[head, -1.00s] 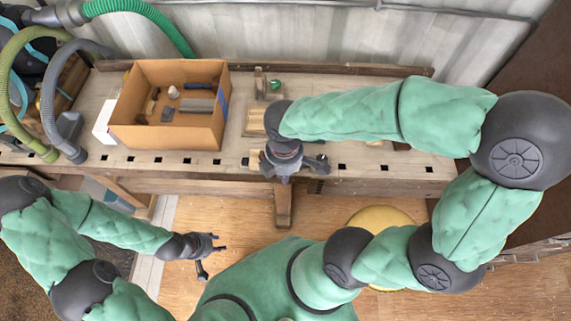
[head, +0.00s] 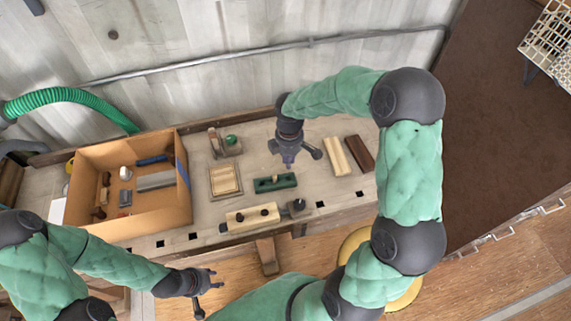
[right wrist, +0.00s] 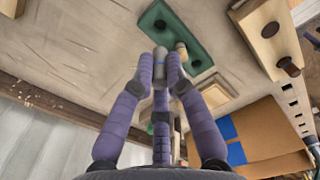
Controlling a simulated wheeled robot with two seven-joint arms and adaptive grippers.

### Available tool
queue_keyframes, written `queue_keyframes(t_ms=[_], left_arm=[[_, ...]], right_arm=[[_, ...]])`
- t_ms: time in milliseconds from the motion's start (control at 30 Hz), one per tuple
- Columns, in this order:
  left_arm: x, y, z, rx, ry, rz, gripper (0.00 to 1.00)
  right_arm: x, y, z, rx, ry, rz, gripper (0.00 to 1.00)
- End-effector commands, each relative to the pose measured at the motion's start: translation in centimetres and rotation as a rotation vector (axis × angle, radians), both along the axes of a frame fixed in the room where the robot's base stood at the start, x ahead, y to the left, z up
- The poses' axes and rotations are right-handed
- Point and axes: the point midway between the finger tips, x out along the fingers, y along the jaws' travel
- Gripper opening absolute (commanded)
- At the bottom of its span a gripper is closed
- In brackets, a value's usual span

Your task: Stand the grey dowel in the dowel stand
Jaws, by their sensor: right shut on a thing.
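My right gripper (head: 290,158) is over the bench, behind and right of a green board (head: 275,184). In the right wrist view its fingers (right wrist: 161,75) are closed around a grey dowel (right wrist: 160,60), whose end points toward the green board (right wrist: 158,18). The dowel is hard to make out in the head view. The green board, which looks like the dowel stand, has dark holes and a pale wooden peg (right wrist: 182,48) in or beside it. The dowel appears apart from the board. My left gripper (head: 207,289) is open and empty in front of the bench.
A pale block with dark pegs (head: 238,223) lies at the bench's front edge. A wooden tray (head: 212,180) is left of the green board. A cardboard box (head: 125,222) with tools stands at left. Pale and dark wooden bars (head: 337,157) lie at right.

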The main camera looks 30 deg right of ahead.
Motion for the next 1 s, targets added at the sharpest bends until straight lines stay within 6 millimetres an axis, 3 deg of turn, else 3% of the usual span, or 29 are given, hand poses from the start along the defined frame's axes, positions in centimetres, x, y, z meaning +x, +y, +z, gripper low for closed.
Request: queue_keyframes(t_ms=[733, 1000], left_arm=[[0.0, 0.0, -4.3, 0.0, 0.0, 0.0, 0.4], [0.0, 0.0, -4.8, 0.0, 0.0, 0.0, 0.4]], right_arm=[[0.0, 0.0, -5.1, 0.0, 0.001, 0.0, 0.02], [0.0, 0.0, -5.8, 0.0, 0.0, 0.0, 0.02]])
